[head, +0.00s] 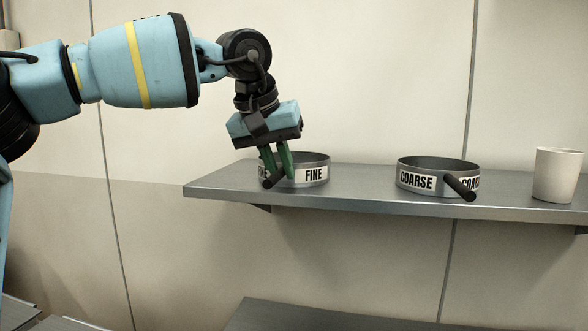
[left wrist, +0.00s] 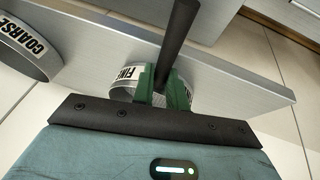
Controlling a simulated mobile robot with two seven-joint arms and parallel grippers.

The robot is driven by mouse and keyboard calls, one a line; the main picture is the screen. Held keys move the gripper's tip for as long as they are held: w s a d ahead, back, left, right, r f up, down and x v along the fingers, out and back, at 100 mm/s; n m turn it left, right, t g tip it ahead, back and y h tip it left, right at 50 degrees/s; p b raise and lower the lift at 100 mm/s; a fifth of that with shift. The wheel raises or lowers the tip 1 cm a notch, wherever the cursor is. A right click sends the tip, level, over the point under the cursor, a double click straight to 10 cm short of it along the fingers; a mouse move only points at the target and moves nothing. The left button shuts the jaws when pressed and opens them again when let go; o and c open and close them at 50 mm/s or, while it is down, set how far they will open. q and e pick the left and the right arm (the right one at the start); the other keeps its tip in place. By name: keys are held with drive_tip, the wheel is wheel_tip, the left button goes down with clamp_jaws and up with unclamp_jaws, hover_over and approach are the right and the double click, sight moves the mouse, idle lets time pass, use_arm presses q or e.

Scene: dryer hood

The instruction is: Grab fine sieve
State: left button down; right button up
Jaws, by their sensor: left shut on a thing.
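The fine sieve (head: 313,172) is a round grey metal ring with a white FINE label and a black handle (head: 274,178). It sits on the left part of the metal shelf. My left gripper (head: 277,172), with green fingers, reaches down from above and is shut on the handle. In the left wrist view the fingers (left wrist: 164,88) are on either side of the black handle (left wrist: 178,35), with the FINE sieve (left wrist: 126,78) partly hidden behind them. My right gripper is in neither view.
The coarse sieve (head: 436,173) stands on the same shelf (head: 355,196), to the right, its handle pointing forward. A white cup (head: 557,175) stands farther right. Bare shelf lies between the two sieves. Another metal surface (head: 300,315) is below.

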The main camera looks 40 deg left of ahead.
use_arm(q)
drive_tip(key=shift+r, duration=0.25)
